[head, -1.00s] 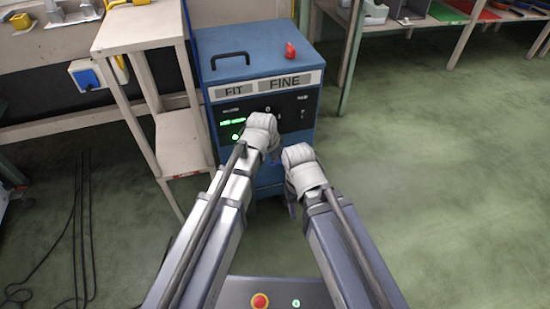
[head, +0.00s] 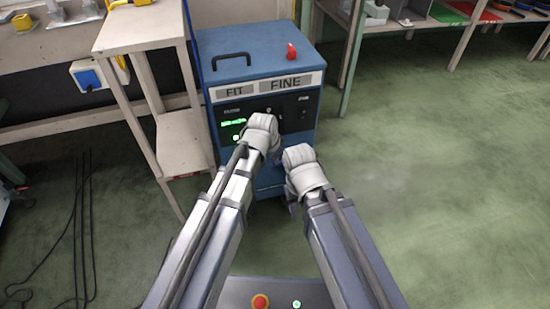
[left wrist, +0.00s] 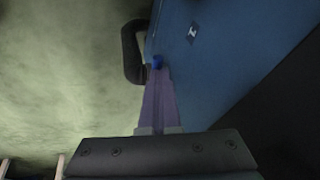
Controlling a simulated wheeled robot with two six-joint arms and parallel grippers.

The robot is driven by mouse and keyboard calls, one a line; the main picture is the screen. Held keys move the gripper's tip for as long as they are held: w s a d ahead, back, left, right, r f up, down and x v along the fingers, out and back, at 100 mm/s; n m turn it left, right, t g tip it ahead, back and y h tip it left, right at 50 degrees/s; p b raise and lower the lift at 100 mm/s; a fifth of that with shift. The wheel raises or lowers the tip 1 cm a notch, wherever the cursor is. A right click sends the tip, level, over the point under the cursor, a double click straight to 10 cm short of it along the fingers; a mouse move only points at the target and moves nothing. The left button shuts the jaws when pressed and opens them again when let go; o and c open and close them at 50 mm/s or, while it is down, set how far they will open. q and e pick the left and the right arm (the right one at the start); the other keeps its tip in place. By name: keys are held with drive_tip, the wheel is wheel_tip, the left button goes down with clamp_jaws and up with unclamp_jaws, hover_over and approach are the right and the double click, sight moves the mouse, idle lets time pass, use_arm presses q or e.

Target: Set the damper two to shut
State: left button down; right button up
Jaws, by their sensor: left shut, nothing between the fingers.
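A blue cabinet (head: 250,60) with FIT and FINE labels stands ahead of me in the head view. Its front has a black panel (head: 291,105) with a lit green display (head: 233,122) and small controls. I cannot tell which control is damper two. My left gripper (left wrist: 158,72) is shut and empty in the left wrist view, its fingers close to the blue cabinet face (left wrist: 215,60). A small blue piece shows at the fingertips; I cannot tell whether they touch it. A black curved handle (left wrist: 132,50) is beside them. My right gripper (head: 293,209) is mostly hidden behind its wrist.
A black handle (head: 230,60) and a red object (head: 291,52) are on the cabinet top. A pale shelf stand (head: 186,145) is close on the left. Cables (head: 82,225) lie on the floor at left. The floor (head: 440,170) at right is clear.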

use_arm(q)
drive_tip(key=shift+s+d, duration=0.1)
drive_tip(key=shift+s+d, duration=0.45)
drive_tip(key=shift+d, duration=0.05)
drive_tip(key=shift+r, duration=0.1)
drive_tip(key=d+p+v, duration=0.1)
drive_tip(key=p+v, duration=1.1)
drive_tip(key=v, duration=0.1)
drive_tip(key=shift+s+d+r+p, duration=0.2)
drive_tip(key=shift+s+p, duration=0.15)
drive_tip(key=shift+s, duration=0.15)
drive_tip(key=shift+w+a+f+m, duration=0.1)
drive_tip(key=shift+w+a+m, duration=0.15)
drive_tip(key=shift+m, duration=0.35)
